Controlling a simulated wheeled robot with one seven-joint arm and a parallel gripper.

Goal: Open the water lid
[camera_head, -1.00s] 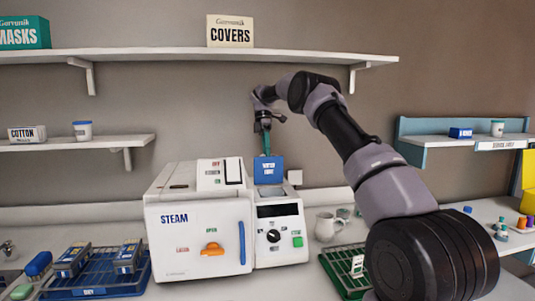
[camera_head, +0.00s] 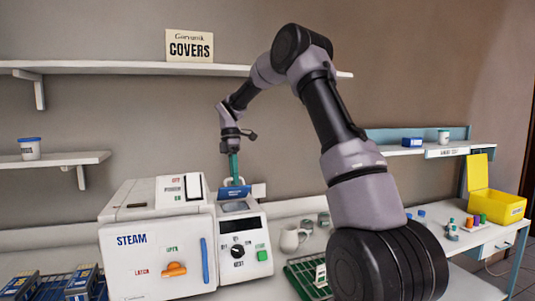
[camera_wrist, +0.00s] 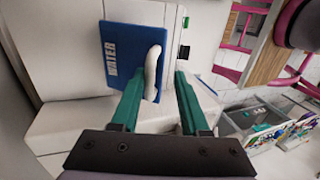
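The water lid (camera_wrist: 122,72) is a blue panel marked WATER, with a curved white handle (camera_wrist: 153,70), in the wrist view. In the head view the lid (camera_head: 235,190) is a thin, foreshortened blue shape on top of the right part of the white steam unit (camera_head: 150,262). My gripper (camera_wrist: 168,82) has its green fingers apart, with the lower end of the handle between them, closer to the left finger. I cannot tell whether they touch. In the head view my gripper (camera_head: 234,178) points down at the lid and partly hides it.
The steam unit's control panel (camera_head: 243,245) faces front below the lid. A white jug (camera_head: 292,239) and a green rack (camera_head: 305,277) stand to the right. A shelf (camera_head: 130,68) runs along the wall behind my arm.

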